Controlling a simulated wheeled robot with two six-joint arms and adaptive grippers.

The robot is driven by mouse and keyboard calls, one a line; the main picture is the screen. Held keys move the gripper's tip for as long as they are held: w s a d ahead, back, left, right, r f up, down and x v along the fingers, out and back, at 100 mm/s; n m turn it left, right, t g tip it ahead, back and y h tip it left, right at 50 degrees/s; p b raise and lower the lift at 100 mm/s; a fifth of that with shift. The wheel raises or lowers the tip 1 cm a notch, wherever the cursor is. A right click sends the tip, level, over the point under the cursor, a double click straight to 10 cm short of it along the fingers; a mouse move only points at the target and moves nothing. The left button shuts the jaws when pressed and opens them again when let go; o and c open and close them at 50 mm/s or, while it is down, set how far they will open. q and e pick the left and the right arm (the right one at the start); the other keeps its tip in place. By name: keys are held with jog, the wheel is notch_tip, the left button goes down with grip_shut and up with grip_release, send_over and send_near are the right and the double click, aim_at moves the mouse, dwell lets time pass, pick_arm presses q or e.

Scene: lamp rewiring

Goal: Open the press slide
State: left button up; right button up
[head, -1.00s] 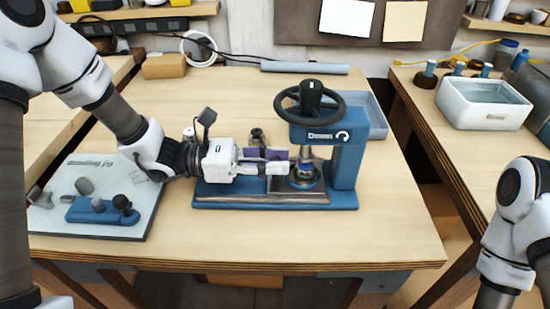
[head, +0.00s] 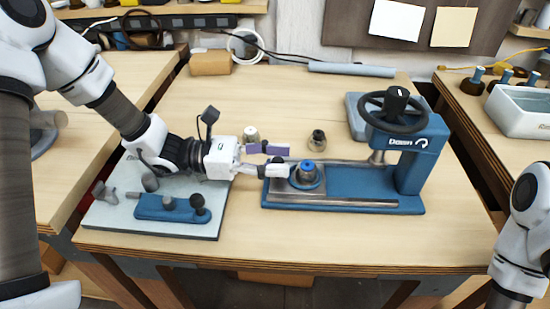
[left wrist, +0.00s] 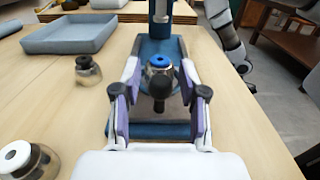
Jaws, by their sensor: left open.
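The blue press (head: 415,165) with its black handwheel (head: 397,103) stands at the right of the table. Its slide (head: 300,192) is out to the left, clear of the ram (head: 378,158). A round metal holder with a blue top (head: 308,172) sits on the slide; it also shows in the left wrist view (left wrist: 159,66). My left gripper (head: 280,160) is at the slide's left end, its fingers apart. In the left wrist view, a dark knob (left wrist: 158,90) stands between the open fingertips (left wrist: 160,98), with gaps on both sides. My right gripper is out of frame.
Two small jars (head: 251,134) (head: 318,140) stand behind the gripper and slide. A grey board with a blue fixture (head: 172,208) lies below my left gripper. A blue-grey tray (left wrist: 70,35) is behind the press. The table's front strip is clear.

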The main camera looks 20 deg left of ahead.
pick_arm(q)
notch_tip(320, 180, up, 10)
jog(key=shift+f, duration=0.2)
jog(key=shift+r, duration=0.15)
dwell(0.4)
